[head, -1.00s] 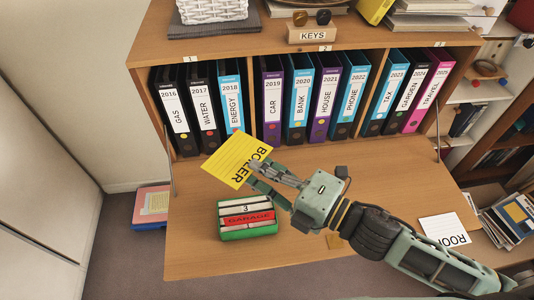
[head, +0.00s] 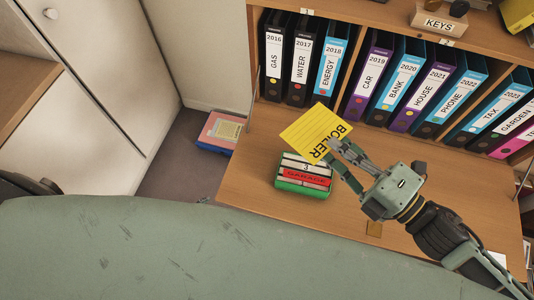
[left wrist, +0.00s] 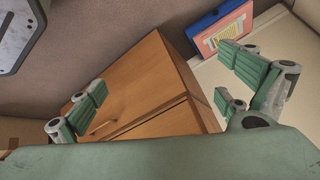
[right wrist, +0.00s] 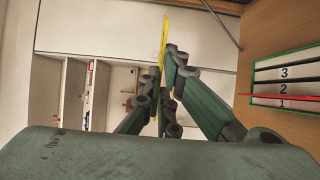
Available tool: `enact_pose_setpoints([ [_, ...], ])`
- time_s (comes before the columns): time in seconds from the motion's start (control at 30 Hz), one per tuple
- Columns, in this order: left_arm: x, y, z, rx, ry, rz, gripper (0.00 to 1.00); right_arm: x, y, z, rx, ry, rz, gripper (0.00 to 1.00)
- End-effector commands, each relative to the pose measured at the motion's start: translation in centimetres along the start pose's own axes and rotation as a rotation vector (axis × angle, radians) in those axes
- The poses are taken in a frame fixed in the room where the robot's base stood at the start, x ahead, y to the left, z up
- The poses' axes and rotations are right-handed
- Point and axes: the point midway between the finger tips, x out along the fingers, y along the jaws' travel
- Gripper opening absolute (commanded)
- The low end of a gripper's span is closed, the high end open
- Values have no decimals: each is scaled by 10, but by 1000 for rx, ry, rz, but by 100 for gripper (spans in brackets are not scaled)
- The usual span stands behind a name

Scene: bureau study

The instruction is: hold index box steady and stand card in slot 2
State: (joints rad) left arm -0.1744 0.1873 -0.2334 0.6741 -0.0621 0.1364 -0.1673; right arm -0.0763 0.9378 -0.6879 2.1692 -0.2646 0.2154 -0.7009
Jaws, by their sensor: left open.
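The index box (head: 302,187) is green with white numbered dividers and a red GARAGE card. It stands on the wooden desk flap. In the right wrist view the box (right wrist: 288,108) shows slots marked 1, 2 and 3, with the red card between 1 and 2. My right gripper (head: 338,152) is shut on the yellow BOILER card (head: 312,131) and holds it above and behind the box. The card shows edge-on in the right wrist view (right wrist: 165,45).
Ring binders (head: 405,85) fill the shelf behind the flap (head: 265,140). A red and blue folder (head: 219,132) lies on the floor left of the desk. A large green part of my own arm covers the lower head view. The flap is clear around the box.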

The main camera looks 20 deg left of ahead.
Motion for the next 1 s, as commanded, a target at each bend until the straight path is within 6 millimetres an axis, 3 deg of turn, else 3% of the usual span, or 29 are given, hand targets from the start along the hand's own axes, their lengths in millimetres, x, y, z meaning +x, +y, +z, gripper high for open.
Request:
enact_pose_setpoints([
  [0.03, 4, -21, -24, 48, 68, -26, 96, 0, 0, 0, 0, 0, 0, 0],
  [0.17, 6, -66, -88, 180, 247, -95, 96, 0, 0, 0, 0, 0, 0, 0],
  [0.37, -14, -127, -188, 402, 530, -215, 96, 0, 0, 0, 0, 0, 0, 0],
  [0.57, -63, -176, -286, 648, 832, -360, 96, 0, 0, 0, 0, 0, 0, 0],
  [0.7, -115, -200, -348, 846, 1060, -478, 96, 0, 0, 0, 0, 0, 0, 0],
  [0.8, -160, -206, -388, 1036, 1236, -573, 96, 0, 0, 0, 0, 0, 0, 0],
  [0.87, -189, -198, -410, 1215, 1349, -634, 96, 0, 0, 0, 0, 0, 0, 0],
  [0.9, -203, -183, -419, 1369, 1409, -666, 96, 0, 0, 0, 0, 0, 0, 0],
  [1.0, -213, -137, -422, 1739, 1482, -722, 96, 0, 0, 0, 0, 0, 0, 0],
])
